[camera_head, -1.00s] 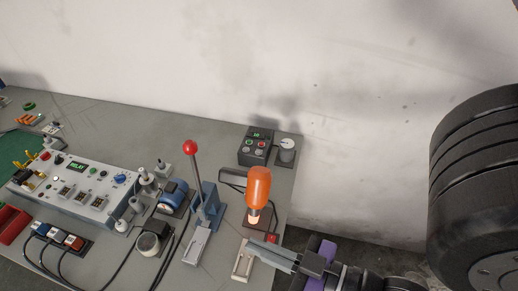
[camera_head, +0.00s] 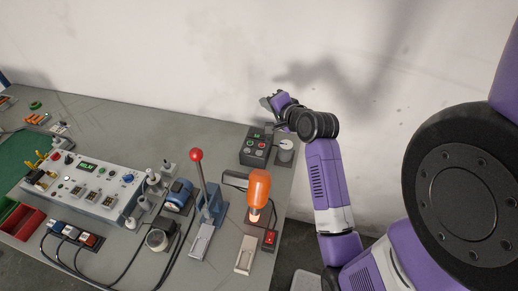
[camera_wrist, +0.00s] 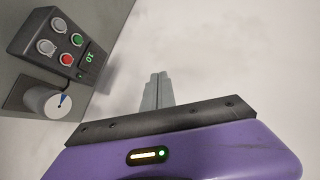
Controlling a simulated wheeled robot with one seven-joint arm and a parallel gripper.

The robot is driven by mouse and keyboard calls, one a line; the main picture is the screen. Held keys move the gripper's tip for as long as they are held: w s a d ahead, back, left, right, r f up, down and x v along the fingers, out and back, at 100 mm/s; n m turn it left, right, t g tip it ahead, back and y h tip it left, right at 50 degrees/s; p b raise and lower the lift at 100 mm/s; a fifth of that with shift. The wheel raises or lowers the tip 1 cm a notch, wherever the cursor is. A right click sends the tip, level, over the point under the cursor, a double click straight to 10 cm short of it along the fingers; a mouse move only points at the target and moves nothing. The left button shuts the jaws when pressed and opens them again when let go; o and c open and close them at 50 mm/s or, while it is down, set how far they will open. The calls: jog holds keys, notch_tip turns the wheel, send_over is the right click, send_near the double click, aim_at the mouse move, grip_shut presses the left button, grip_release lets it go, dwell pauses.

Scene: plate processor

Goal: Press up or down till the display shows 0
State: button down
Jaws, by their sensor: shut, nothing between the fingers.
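A black control box (camera_head: 255,148) stands at the back right corner of the table. Its small green display (camera_wrist: 89,57) appears to read 10, turned sideways in the wrist view. Beside the display are a green button (camera_wrist: 77,40), a red button (camera_wrist: 67,60) and two pale buttons, one upper (camera_wrist: 58,25) and one lower (camera_wrist: 46,47). Which buttons are up and down I cannot tell. My gripper (camera_head: 268,100) is shut and empty, above and behind the box near the wall. In the wrist view its fingers (camera_wrist: 157,80) are right of the box, apart from it.
A round dial (camera_wrist: 46,103) stands beside the box. A white panel (camera_head: 88,185) with a display lies left. The pale wall is close behind.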

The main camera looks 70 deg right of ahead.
jog(key=d+m+y, duration=0.2)
jog(key=m+y, duration=0.1)
jog(key=m+g+y, duration=0.1)
jog(key=m+y, duration=0.2)
jog(key=y, duration=0.1)
send_over(259, 153)
notch_tip(259, 153, down, 5)
jog(key=shift+s+d+f+m, duration=0.1)
jog(key=shift+s+f+m, duration=0.2)
jog(key=shift+s, duration=0.15)
notch_tip(259, 153, down, 7)
jog(key=b, duration=0.5)
jog(key=shift+r+b, duration=0.15)
jog(key=shift+b, duration=0.25)
jog(key=shift+f, duration=1)
